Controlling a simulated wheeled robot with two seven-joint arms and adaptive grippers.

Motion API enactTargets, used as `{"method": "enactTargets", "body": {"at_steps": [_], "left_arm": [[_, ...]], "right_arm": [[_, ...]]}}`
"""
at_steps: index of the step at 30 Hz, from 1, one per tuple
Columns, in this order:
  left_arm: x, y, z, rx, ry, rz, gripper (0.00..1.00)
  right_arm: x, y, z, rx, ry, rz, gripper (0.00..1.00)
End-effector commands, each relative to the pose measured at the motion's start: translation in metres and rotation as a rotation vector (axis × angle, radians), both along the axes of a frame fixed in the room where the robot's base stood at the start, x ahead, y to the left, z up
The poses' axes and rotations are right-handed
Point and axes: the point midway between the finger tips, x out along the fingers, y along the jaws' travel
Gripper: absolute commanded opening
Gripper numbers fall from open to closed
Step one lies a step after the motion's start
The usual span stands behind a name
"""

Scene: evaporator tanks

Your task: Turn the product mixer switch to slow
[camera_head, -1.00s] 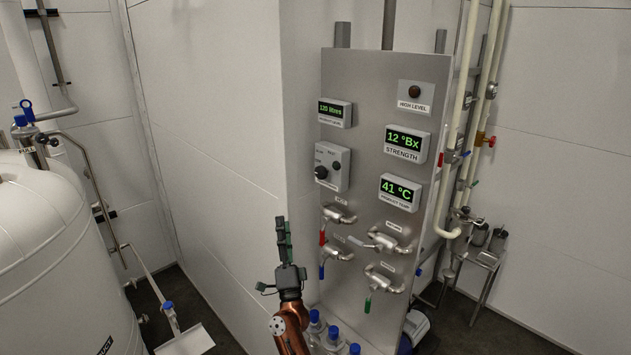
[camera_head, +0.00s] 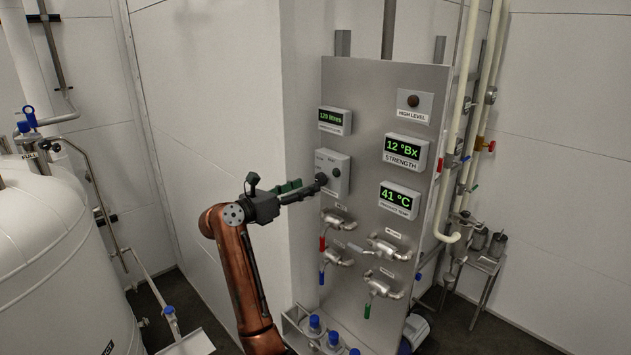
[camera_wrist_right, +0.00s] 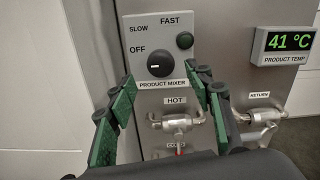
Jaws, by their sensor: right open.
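The product mixer switch box (camera_head: 333,172) is on the steel panel, left of the strength and temperature displays. In the right wrist view its round black knob (camera_wrist_right: 160,64) is unobstructed, with OFF, SLOW and FAST labels around it. The knob's white mark points left, towards OFF. My right gripper (camera_head: 314,186) is in front of the box; its fingers partly cover the knob in the head view. In the wrist view the right gripper (camera_wrist_right: 165,84) is open, its green-padded fingers apart and empty, with the knob between and beyond the tips. My left gripper is not in view.
Below the box are valves labelled hot (camera_wrist_right: 178,115) and others with red, blue and green handles. A white tank (camera_head: 60,255) is at the left. A white wall corner stands beside the panel.

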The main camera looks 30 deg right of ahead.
Motion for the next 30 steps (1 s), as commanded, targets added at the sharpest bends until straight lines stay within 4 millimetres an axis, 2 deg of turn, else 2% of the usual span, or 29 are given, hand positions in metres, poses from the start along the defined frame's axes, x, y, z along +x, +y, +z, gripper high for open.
{"method": "enactTargets", "body": {"at_steps": [3, 9, 20, 30], "left_arm": [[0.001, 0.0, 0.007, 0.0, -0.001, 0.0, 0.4], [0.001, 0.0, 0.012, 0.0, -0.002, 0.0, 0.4], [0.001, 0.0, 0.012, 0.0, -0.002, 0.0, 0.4], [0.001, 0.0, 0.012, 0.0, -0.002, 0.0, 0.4]], "right_arm": [[0.004, -0.021, 0.003, -0.002, 0.0, -0.004, 0.47], [0.009, -0.042, 0.002, -0.003, 0.0, -0.002, 0.47], [0.011, -0.048, 0.0, -0.002, 0.0, -0.001, 0.47], [0.011, -0.048, 0.001, -0.003, 0.0, 0.0, 0.25]]}}
